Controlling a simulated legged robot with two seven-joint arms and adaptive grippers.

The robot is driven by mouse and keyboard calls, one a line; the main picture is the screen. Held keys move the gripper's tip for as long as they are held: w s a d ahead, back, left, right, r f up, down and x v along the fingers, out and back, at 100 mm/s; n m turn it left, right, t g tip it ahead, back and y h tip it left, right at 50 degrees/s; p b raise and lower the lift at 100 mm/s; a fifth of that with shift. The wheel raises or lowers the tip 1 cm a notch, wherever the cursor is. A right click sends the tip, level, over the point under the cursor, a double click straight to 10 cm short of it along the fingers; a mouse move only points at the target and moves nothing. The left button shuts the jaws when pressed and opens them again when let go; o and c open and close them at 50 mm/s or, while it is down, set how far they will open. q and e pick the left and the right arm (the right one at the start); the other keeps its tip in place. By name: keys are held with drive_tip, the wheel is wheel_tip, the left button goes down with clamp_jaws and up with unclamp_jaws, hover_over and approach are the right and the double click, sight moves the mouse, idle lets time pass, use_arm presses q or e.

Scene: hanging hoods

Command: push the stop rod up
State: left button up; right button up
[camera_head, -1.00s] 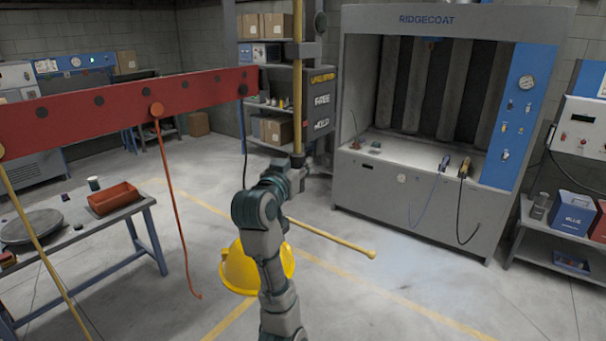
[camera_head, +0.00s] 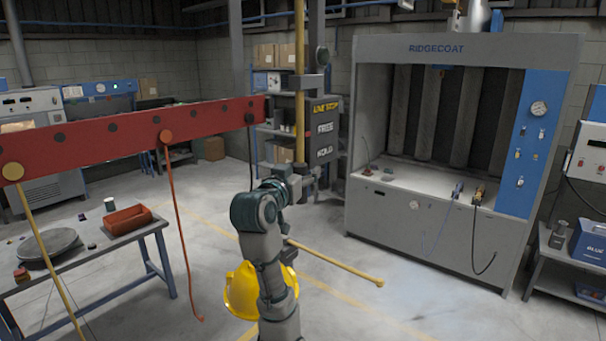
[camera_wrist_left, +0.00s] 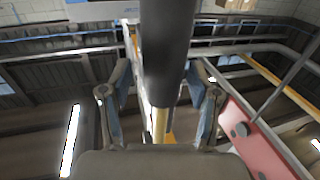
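The stop rod (camera_head: 299,110) is a yellow upright rod. It passes through a grey bracket (camera_head: 306,83) on a post beside a dark sign (camera_head: 325,118) whose top line seems to read LINE STOP. My left gripper (camera_head: 303,180) is at the rod's lower end, which it partly hides. In the left wrist view, the gripper's two fingers (camera_wrist_left: 160,92) stand spread apart. A thick dark cylinder (camera_wrist_left: 168,45), apparently the rod's lower end, lies between them, with a gap at the left finger. A yellow length (camera_wrist_left: 160,122) shows beyond it. My right gripper is not in view.
A red beam (camera_head: 95,148) with a hanging orange cord (camera_head: 180,235) spans the left. A workbench (camera_head: 150,228) stands below it. A yellow dome-shaped object (camera_head: 243,290) and a yellow bar (camera_head: 345,266) are behind my arm. A grey RIDGECOAT booth (camera_head: 400,222) stands right.

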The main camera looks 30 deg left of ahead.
use_arm(q)
drive_tip(key=shift+a+f, duration=0.1)
drive_tip(key=shift+a, duration=0.05)
drive_tip(key=shift+s, duration=0.4)
drive_tip(key=s+d, duration=0.2)
drive_tip(key=s, duration=0.8)
drive_tip(key=shift+s+d, duration=0.2)
drive_tip(key=shift+s, duration=0.2)
drive_tip(key=shift+a, duration=0.2)
